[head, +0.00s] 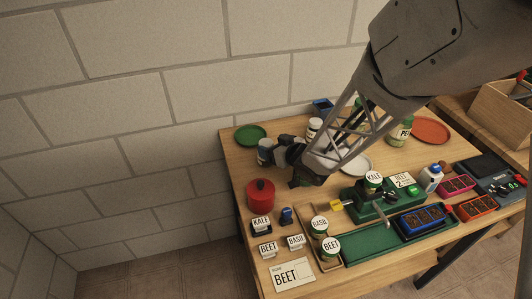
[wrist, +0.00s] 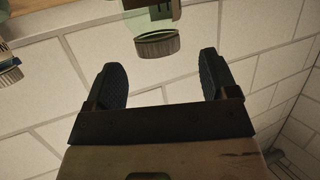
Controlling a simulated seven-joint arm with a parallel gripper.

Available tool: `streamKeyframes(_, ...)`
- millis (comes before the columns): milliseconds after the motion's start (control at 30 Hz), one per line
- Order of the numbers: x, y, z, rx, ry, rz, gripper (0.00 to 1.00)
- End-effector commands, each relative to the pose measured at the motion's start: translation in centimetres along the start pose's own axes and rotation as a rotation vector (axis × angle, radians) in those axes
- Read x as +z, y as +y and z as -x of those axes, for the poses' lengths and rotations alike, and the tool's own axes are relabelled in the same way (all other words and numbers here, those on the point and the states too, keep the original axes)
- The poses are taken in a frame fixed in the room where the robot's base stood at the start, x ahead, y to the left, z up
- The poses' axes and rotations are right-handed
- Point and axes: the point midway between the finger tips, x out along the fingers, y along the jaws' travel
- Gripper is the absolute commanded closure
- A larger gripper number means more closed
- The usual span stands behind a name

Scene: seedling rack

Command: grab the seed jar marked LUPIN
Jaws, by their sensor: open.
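My gripper (head: 301,180) hangs over the back left of the table in the head view. In the wrist view its two dark fingers (wrist: 169,80) are spread, with nothing between them. A greenish jar with a grey lid (wrist: 157,45) shows just beyond the fingertips, roughly midway between them and apart from them; it appears upside down and its top end is cut off. No label reading LUPIN is legible in either view. Behind my gripper stand a jar (head: 265,152) at left and a white-lidded jar (head: 314,128), their labels unreadable and partly hidden by my arm.
A PEA jar (head: 401,131) stands at the back right. KALE (head: 373,182), BASIL (head: 320,225) and BEET (head: 331,248) jars stand nearer. A red pot (head: 261,194) is close left of my gripper. A green disc (head: 250,135) lies back left. Another jar (wrist: 9,68) shows in the wrist view.

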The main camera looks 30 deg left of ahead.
Motion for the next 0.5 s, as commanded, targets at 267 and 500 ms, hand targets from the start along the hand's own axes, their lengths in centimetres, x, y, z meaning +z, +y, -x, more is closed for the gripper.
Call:
streamKeyframes(267, 0.3, 0.1, -2.4, -0.001, -0.001, -0.001, 0.21)
streamKeyframes(500, 0.3, 0.1, -4.2, 0.000, -0.001, 0.000, 0.21)
